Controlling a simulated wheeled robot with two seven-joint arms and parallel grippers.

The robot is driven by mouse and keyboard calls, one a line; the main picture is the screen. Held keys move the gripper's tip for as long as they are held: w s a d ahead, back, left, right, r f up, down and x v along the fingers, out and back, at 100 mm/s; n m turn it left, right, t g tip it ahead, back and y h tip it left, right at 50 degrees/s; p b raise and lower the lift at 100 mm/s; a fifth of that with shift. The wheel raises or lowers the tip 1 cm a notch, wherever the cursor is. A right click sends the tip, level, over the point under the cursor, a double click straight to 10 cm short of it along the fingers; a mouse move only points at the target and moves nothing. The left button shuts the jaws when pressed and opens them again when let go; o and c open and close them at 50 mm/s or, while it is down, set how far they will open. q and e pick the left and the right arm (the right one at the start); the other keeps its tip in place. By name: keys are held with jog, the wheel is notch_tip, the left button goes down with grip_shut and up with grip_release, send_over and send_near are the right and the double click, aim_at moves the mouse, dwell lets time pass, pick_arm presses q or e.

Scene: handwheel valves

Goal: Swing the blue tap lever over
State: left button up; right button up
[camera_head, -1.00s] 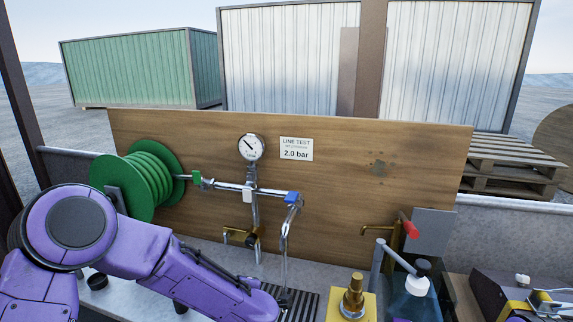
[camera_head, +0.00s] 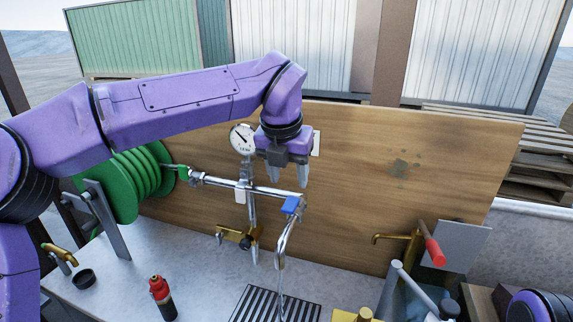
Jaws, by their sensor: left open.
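The blue tap lever (camera_head: 291,205) sits at the right end of the horizontal chrome pipe (camera_head: 228,183), on top of the downward spout (camera_head: 284,241). My left gripper (camera_head: 289,178) points down with its two fingers apart and nothing between them. In the picture its fingertips are just above the blue lever. I cannot tell the exact depth gap, and no contact shows. My right gripper is not in view.
A pressure gauge (camera_head: 242,139) and green hose reel (camera_head: 135,180) are left of my gripper. A brass tap with a red handle (camera_head: 433,252) stands to the right. A red-topped bottle (camera_head: 160,298) and a drain grate (camera_head: 270,307) are in front.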

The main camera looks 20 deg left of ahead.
aim_at(290, 203)
pick_arm(q)
jog(key=shift+w+d+f, duration=0.15)
jog(key=shift+w+f, duration=0.2)
jog(key=shift+f, duration=0.1)
jog(key=shift+f+b, duration=0.4)
jog(key=shift+b, duration=0.15)
jog(key=shift+s+a+f+b, duration=0.15)
jog(key=shift+s+f+b, duration=0.05)
jog(key=shift+f+b, duration=0.2)
jog(key=shift+s+a+f+b, duration=0.15)
jog(key=shift+f+b, duration=0.15)
jog(key=shift+f, duration=0.05)
jog(key=b+x, duration=0.1)
jog(key=x, duration=0.1)
jog(key=b+x, duration=0.2)
jog(key=x, duration=0.1)
jog(key=shift+w+f, duration=0.2)
jog(key=shift+w, duration=0.1)
jog(key=shift+r, duration=0.15)
jog(key=c, duration=0.8)
